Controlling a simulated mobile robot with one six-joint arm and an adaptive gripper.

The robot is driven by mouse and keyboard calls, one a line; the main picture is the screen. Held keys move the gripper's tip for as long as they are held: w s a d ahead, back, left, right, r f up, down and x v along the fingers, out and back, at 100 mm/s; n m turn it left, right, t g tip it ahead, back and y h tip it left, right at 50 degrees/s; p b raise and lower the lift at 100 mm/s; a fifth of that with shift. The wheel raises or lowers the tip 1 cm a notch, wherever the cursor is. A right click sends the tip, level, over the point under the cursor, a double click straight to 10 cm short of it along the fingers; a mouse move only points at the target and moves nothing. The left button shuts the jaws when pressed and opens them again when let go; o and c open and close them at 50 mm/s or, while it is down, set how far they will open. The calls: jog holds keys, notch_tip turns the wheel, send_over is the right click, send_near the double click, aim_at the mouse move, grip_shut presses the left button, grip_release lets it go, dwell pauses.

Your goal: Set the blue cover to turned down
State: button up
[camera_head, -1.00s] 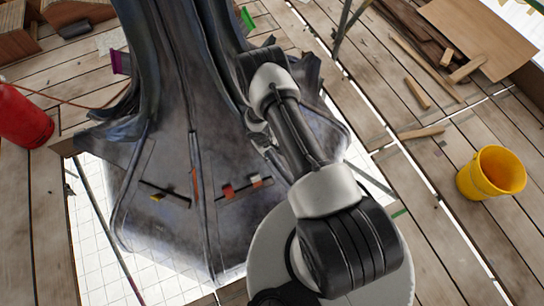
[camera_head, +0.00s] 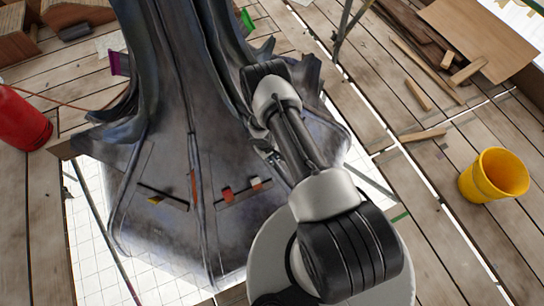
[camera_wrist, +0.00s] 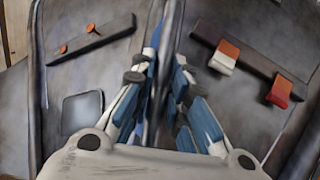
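I cannot make out a distinct blue cover in either view. A small blue patch (camera_wrist: 155,35) shows beyond my left finger in the wrist view; I cannot tell whether it is a cover or part of the finger. My gripper (camera_wrist: 165,62) has blue pads set apart with a gap between them, and nothing is visibly held. It points at the raised seam of the dark metal spire base (camera_wrist: 225,110). In the head view, my gripper (camera_head: 268,152) is partly hidden by my arm, beside the spire base (camera_head: 165,225).
A dark bar with orange pegs (camera_wrist: 92,38) lies left of the seam. A bar with white, orange and red blocks (camera_wrist: 250,62) lies right. A red cylinder (camera_head: 22,120) stands left, a yellow bucket (camera_head: 493,176) right, and loose boards (camera_head: 418,95) lie at upper right.

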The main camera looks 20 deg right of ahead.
grip_shut()
